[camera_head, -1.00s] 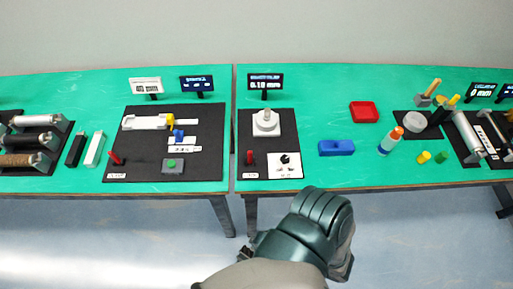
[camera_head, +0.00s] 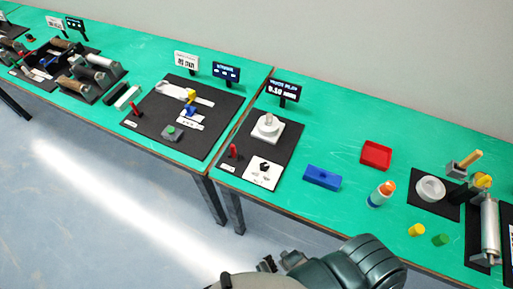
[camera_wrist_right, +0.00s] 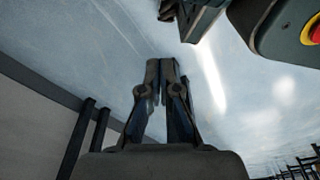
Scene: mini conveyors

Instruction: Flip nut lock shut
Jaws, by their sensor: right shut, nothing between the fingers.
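My right gripper (camera_wrist_right: 160,68) is shut and empty in the right wrist view, with its two fingers together above the floor. In the head view, a dark arm of mine at the bottom is off the table's front edge. I cannot pick out the nut lock for certain. A white fixture with a round grey top (camera_head: 267,127) stands on a black mat in the middle. A white bar device with a yellow piece (camera_head: 191,95) lies on the mat to its left. No gripper touches either. My left gripper is not clearly in view.
A blue block (camera_head: 322,178), a red tray (camera_head: 376,155), an orange-capped bottle (camera_head: 380,194) and yellow and green pegs stand to the right. Red upright levers (camera_head: 233,151) stand near the mats' front edges. Small displays line the back. Floor in front is clear.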

